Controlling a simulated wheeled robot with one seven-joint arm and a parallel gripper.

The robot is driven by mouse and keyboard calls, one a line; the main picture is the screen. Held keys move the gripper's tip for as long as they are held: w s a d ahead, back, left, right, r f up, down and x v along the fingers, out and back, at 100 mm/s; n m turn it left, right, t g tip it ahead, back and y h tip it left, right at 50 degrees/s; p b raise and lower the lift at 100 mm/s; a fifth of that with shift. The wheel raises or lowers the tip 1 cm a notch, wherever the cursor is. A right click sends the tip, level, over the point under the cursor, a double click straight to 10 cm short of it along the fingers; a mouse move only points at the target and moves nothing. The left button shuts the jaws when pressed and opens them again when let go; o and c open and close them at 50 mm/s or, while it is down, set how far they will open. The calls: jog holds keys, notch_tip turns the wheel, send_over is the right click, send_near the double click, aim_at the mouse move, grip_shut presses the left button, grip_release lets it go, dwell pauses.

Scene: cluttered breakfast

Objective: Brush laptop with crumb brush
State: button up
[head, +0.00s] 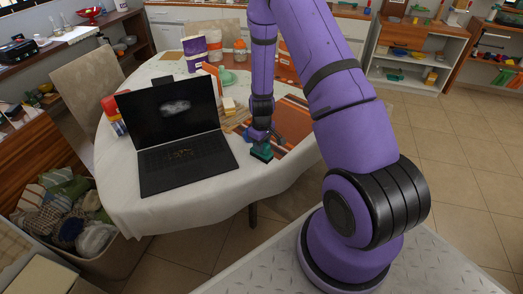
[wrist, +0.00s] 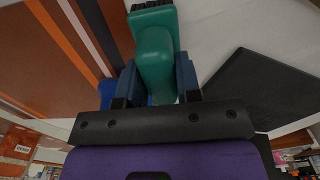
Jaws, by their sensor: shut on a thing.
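The open black laptop (head: 188,163) stands on the white-clothed table, its screen tilted back. Brownish crumbs (head: 180,154) lie on its keyboard, and a pale smudge shows on the screen. The green crumb brush (head: 262,153) is right of the laptop, apart from it, near the table's front edge. My gripper (head: 261,138) is above the brush and shut on it. In the wrist view my gripper (wrist: 155,85) has its blue fingers on both sides of the green brush handle (wrist: 155,50), with dark bristles at the top. A dark corner of the laptop (wrist: 265,90) shows at the right.
A striped orange and brown mat (head: 293,122) lies right of the brush. Purple containers (head: 195,52), a teal item (head: 232,77) and several boxes crowd the table behind the laptop. The cloth in front of the laptop is clear.

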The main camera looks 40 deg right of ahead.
jog(key=shift+r, duration=2.55)
